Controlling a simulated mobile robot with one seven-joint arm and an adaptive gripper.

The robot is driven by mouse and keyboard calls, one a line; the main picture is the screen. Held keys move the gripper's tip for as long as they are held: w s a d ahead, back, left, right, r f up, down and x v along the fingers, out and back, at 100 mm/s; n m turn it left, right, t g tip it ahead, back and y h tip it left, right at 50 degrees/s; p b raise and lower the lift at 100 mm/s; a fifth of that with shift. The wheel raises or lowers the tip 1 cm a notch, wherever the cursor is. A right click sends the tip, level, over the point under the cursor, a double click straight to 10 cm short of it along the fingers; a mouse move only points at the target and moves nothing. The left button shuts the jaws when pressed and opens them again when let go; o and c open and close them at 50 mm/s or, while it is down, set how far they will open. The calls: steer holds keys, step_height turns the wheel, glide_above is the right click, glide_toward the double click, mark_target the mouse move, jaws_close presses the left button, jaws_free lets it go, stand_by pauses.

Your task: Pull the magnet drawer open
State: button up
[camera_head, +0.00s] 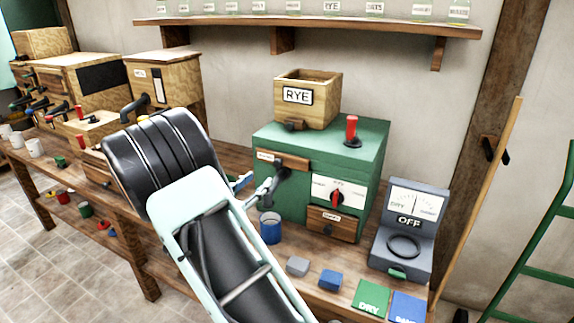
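A green machine (372,150) stands on the wooden bench with a wooden hopper labelled RYE on top. Two wooden drawer fronts with small labels show on it: an upper left one (295,163) and a lower right one (345,228) with a dark knob. Both look closed. The labels are too small to read, so I cannot tell which is the magnet drawer. My gripper (257,188) is in front of the machine's left side, below the upper drawer front, by a dark spout or handle (286,176). My arm partly hides it; I cannot tell whether they touch.
A blue cup (270,229) stands just below my gripper. A grey block (298,265), a blue block (330,280), and green and blue cards lie along the front. A grey meter reading OFF (412,222) stands at right. Wooden machines fill the bench at left.

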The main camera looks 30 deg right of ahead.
mark_target(277, 164)
steer(key=p+x, duration=0.1)
steer(key=x, duration=1)
steer(key=shift+w+a+f, duration=0.1)
steer(key=shift+f, duration=0.1)
steer(key=shift+c, duration=0.4)
jaws_close()
